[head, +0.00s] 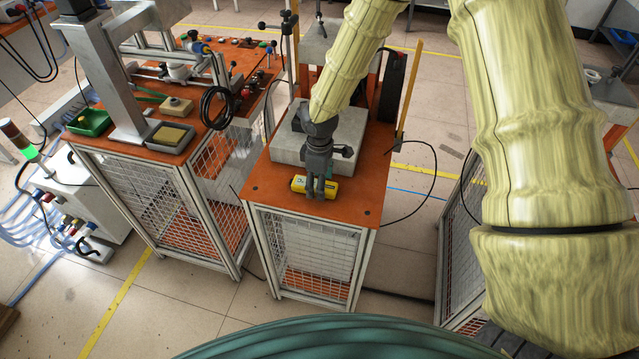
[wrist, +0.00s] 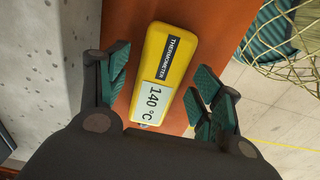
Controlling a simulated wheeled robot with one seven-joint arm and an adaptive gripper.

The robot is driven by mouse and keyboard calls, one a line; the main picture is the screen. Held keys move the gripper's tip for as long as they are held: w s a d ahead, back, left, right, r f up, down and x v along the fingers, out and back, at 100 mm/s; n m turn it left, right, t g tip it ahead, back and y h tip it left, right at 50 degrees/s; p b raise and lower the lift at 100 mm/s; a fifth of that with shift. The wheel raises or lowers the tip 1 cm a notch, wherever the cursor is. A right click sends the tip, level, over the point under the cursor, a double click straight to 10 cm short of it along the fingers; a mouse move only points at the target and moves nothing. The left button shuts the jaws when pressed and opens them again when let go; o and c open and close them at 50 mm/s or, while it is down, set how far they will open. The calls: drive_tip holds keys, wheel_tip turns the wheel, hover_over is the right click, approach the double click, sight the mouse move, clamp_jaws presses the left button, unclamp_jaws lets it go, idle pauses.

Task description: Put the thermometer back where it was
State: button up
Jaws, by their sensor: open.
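The yellow thermometer (head: 316,187) lies flat on the orange top of the middle cart (head: 262,187), near its front edge. In the wrist view the thermometer (wrist: 166,62) shows a dark label and a display reading 140 °C. My gripper (head: 318,192) is over it, pointing down. In the wrist view my gripper (wrist: 160,92) is open, with its green-padded fingers on either side of the thermometer. A gap shows between the thermometer and the fingers.
A grey block (head: 345,140) stands on the cart just behind the thermometer; its side (wrist: 50,60) is close to the left finger. A second cart at left carries a green tray (head: 89,122) and a grey tray (head: 170,138). A thin upright post (head: 410,90) stands at the cart's right.

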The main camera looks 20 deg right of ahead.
wheel_tip(320, 180, up, 11)
drive_tip(key=b, duration=0.2)
drive_tip(key=shift+r, duration=0.2)
drive_tip(key=shift+s, duration=0.1)
idle(0.6)
